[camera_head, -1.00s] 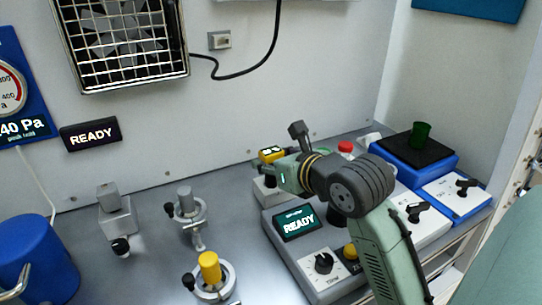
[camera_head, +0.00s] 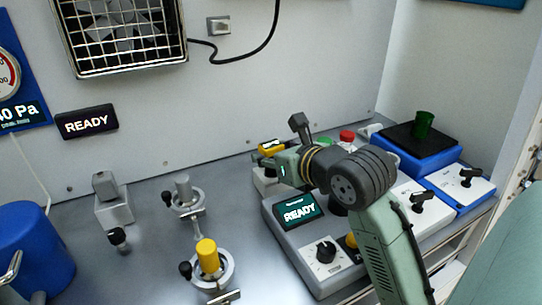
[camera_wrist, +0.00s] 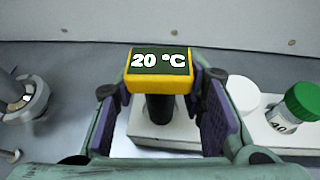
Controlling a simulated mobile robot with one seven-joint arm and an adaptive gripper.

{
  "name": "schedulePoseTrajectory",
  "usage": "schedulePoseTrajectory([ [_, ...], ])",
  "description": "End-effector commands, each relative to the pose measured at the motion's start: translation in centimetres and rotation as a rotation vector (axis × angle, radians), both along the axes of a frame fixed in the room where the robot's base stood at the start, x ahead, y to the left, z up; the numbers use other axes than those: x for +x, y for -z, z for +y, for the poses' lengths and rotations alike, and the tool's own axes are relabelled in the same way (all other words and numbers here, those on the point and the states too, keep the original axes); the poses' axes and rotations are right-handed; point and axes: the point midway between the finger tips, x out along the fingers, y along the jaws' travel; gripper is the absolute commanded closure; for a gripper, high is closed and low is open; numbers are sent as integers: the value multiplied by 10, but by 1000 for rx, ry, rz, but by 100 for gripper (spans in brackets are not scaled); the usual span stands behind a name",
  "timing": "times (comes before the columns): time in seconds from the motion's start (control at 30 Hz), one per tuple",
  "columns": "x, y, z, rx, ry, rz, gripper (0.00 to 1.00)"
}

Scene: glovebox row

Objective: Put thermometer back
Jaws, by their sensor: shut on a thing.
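The thermometer (camera_wrist: 158,72) has a yellow body with a dark screen reading 20 °C. In the wrist view it stands upright between the two fingers of my gripper (camera_wrist: 160,95), which is shut on it. Its dark lower part meets a white block (camera_wrist: 150,134); I cannot tell whether it is fully seated there. My gripper partly hides the block.
A green-capped vial (camera_wrist: 305,103) and a white round cap (camera_wrist: 241,92) stand right of the block. Clamp stands (camera_head: 208,262) are on the left.

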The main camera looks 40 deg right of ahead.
Motion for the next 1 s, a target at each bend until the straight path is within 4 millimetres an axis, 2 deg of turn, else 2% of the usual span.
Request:
schedulePoseTrajectory([
  [0.07, 0, 0, 0, 1, -1, 0, 100],
  [0.1, 0, 0, 0, 1, -1, 1, 61],
  [0.23, 0, 0, 0, 1, -1, 1, 53],
  [0.57, 0, -2, 0, 1, -1, 1, 53],
  [0.8, 0, -21, 0, 3, 1, 1, 53],
  [0.87, -16, -16, 1, -2, 3, -3, 53],
  [1.0, -48, -29, 5, -1, 3, -2, 53],
])
